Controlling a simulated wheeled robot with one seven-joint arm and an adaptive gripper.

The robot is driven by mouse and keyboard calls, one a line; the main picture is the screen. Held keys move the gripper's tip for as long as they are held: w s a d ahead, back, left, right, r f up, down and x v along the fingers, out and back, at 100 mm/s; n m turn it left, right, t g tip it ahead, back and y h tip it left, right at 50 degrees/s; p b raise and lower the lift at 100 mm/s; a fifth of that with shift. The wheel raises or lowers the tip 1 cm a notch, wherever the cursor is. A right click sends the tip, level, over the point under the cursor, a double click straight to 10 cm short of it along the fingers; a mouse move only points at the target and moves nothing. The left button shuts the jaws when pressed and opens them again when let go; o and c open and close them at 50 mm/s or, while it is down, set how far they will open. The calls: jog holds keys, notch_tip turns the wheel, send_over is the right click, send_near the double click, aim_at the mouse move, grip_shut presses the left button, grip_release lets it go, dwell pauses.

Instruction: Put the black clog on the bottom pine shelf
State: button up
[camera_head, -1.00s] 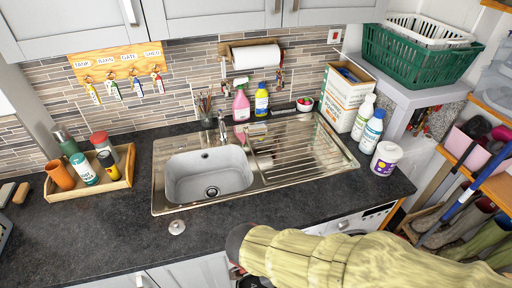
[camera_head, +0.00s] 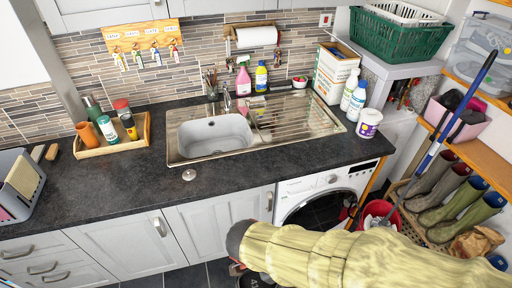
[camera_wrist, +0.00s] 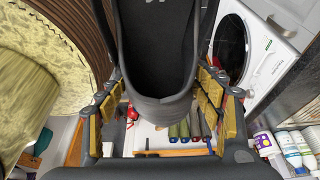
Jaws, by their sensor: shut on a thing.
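The black clog (camera_wrist: 155,65) fills the upper middle of the wrist view, its open top facing the camera. My gripper (camera_wrist: 162,100) is shut on it, with yellow finger pads on both sides. In the head view my yellow-sleeved arm hides most of the gripper; a dark object with pale marks shows at the bottom edge, too cut off to name surely. Pine shelving stands at the right of the head view: a higher pine shelf (camera_head: 466,144) carries a pink bin. Below it, boots stand low down; the bottom board is largely hidden by boots and my arm.
A washing machine (camera_head: 328,196) is under the counter (camera_head: 110,188). A red bucket (camera_head: 376,212) and a blue-handled mop (camera_head: 440,125) stand between it and the green boots (camera_head: 448,200). A brown bag (camera_head: 476,240) lies at the right. Bare floor shows at lower left.

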jog(key=shift+w+f, duration=0.1)
jog(key=shift+f, duration=0.15)
jog(key=w+d+f+n+t+y+b, duration=0.1)
jog(key=w+d+f+n+b, duration=0.2)
jog(key=w+f+n, duration=0.2)
jog(key=w+d+f+n+t+y+b, duration=0.1)
jog(key=w+d+f+n+b, duration=0.2)
jog(key=w+f, duration=0.5)
jog(key=w+d+f+n+t+y+b, duration=0.1)
jog(key=w+f+n, duration=0.5)
jog(key=w, duration=0.6)
jog(key=shift+w+d+f+n+y+b, duration=0.45)
jog(key=shift+d+b, duration=0.6)
jog(key=shift+d, duration=0.8)
jog(key=shift+s+r, duration=0.1)
jog(key=shift+r, duration=0.05)
dwell(0.7)
